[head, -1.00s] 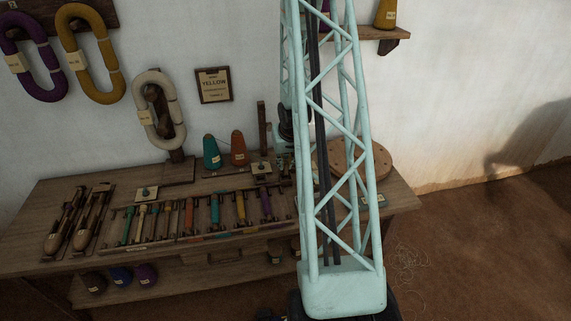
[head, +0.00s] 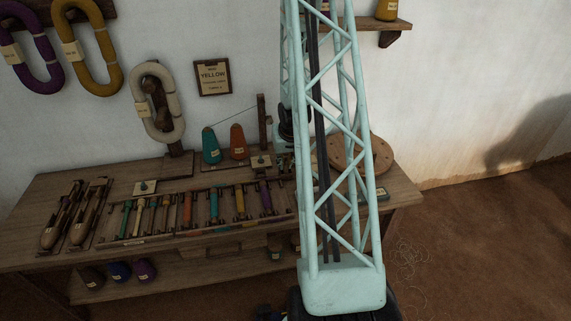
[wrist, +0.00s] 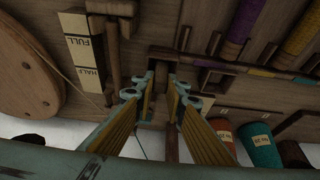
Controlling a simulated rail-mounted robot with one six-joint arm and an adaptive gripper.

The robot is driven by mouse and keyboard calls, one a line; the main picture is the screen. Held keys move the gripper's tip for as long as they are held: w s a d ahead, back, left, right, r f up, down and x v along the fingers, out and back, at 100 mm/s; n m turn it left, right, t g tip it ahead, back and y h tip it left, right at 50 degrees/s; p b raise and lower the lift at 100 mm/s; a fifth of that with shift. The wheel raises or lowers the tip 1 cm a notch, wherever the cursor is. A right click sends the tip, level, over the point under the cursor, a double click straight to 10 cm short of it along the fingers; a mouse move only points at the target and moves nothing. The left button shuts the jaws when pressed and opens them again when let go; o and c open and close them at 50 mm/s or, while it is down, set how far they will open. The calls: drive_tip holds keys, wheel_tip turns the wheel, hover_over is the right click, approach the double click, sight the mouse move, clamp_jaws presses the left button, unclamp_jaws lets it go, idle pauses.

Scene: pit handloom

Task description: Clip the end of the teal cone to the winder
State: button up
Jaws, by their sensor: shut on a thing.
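The teal cone (head: 212,148) stands at the back of the bench, left of an orange cone (head: 238,144). A thin thread (head: 234,116) rises from its tip toward a wooden post (head: 262,122). In the wrist view the teal cone (wrist: 264,150) is at lower right. My gripper (wrist: 161,88) is shut on the yarn end, which is too fine to make out between the yellow-padded fingers. In the head view my lattice arm mostly hides it. A round wooden disc (head: 375,154), apparently the winder's, also shows in the wrist view (wrist: 28,68), beside a FULL/HALF gauge (wrist: 82,48).
A rack of coloured bobbins (head: 215,206) fills the bench front. The bench's right end is partly hidden.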

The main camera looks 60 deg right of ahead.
drive_tip(key=o, duration=1.1)
drive_tip(key=shift+r, duration=0.1)
drive_tip(key=shift+r+p, duration=3.25)
drive_tip(key=shift+r, duration=0.7)
